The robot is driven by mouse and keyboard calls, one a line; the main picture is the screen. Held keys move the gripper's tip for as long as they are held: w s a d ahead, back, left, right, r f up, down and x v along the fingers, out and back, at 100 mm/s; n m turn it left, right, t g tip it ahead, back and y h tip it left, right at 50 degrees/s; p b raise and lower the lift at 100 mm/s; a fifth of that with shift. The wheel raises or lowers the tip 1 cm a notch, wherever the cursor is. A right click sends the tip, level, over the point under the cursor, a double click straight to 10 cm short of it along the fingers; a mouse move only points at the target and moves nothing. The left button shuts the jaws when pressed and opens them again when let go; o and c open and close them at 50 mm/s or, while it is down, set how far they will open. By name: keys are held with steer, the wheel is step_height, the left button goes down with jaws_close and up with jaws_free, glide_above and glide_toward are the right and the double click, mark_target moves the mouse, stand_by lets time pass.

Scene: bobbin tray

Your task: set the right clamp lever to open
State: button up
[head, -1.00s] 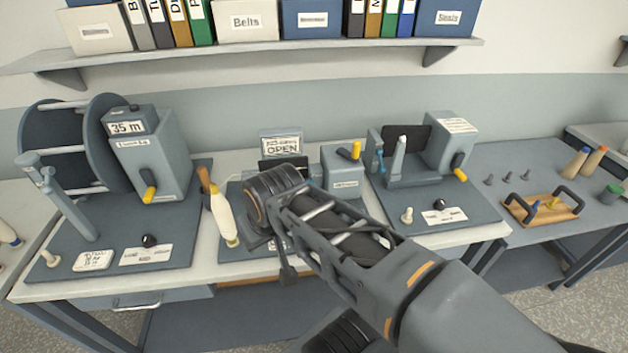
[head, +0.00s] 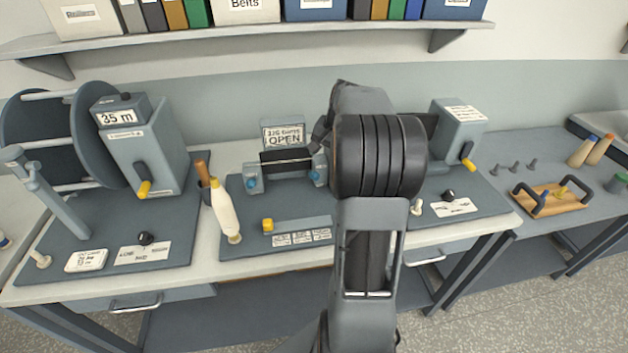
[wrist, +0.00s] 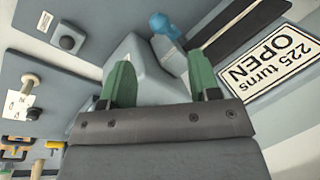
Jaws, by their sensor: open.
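The right clamp lever (head: 318,175) is a small blue part at the right end of the dark bar on the middle fixture (head: 245,210). My arm stands just right of it. In the wrist view a blue-knobbed lever (wrist: 165,25), apparently this one, lies beyond my fingertips, towards the right finger. My gripper (wrist: 162,72) is open, with green fingers apart and a grey block (wrist: 137,72) showing between and beyond them. No contact with the lever is visible. The left blue clamp (head: 252,182) is in plain view. A sign (head: 284,135) behind reads OPEN, and in the wrist view "225 turns OPEN".
A white bobbin-like tool (head: 223,212) and a yellow knob (head: 267,225) are at the fixture's left and front. Another crank machine (head: 457,135) stands right, partly behind my arm. A shelf (head: 250,32) runs above.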

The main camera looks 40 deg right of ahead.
mark_target(314, 179)
steer(key=p+x, duration=0.1)
steer(key=x, duration=1)
steer(key=shift+a+f, duration=0.15)
steer(key=shift+f, duration=0.1)
steer(key=shift+c, duration=0.2)
jaws_close()
